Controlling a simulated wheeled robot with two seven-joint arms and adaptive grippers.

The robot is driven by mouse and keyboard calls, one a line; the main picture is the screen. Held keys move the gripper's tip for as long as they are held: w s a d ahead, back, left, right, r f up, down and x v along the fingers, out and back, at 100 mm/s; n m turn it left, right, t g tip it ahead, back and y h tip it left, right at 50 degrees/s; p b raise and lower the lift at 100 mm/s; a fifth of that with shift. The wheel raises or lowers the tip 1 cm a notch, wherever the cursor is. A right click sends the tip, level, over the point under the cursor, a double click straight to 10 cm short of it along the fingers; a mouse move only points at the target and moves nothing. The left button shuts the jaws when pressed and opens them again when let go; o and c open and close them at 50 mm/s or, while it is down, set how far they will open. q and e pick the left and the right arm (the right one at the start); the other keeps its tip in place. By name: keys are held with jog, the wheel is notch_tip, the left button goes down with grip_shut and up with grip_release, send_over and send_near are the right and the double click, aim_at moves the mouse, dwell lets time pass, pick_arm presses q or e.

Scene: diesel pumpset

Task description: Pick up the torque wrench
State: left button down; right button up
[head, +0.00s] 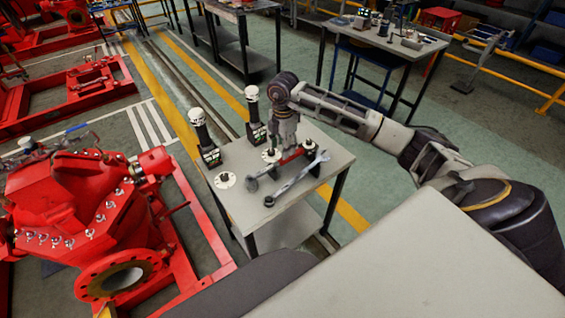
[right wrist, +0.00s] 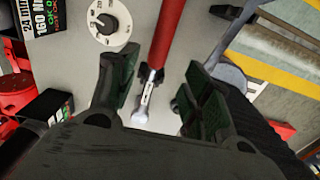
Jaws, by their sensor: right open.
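The torque wrench, a tool with a red handle and a silver end, lies on the grey table (head: 236,205), partly hidden under my right gripper in the head view. In the right wrist view the torque wrench (right wrist: 164,42) runs down between the fingers. My right gripper (head: 284,150) points down above it, and its fingers (right wrist: 160,85) are open on either side, apart from the wrench. I cannot tell the exact height of the fingertips above the table. My left gripper is not in view.
A grey spanner (head: 290,183) lies just in front of the torque wrench. Two upright black tools with white tops (head: 204,137) (head: 255,115) stand at the back left, with a white dial (head: 225,180) nearby. A red pump (head: 75,205) stands left of the table.

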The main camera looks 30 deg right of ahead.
aim_at(283, 165)
notch_tip(283, 165, down, 2)
jog(key=shift+f, duration=0.3)
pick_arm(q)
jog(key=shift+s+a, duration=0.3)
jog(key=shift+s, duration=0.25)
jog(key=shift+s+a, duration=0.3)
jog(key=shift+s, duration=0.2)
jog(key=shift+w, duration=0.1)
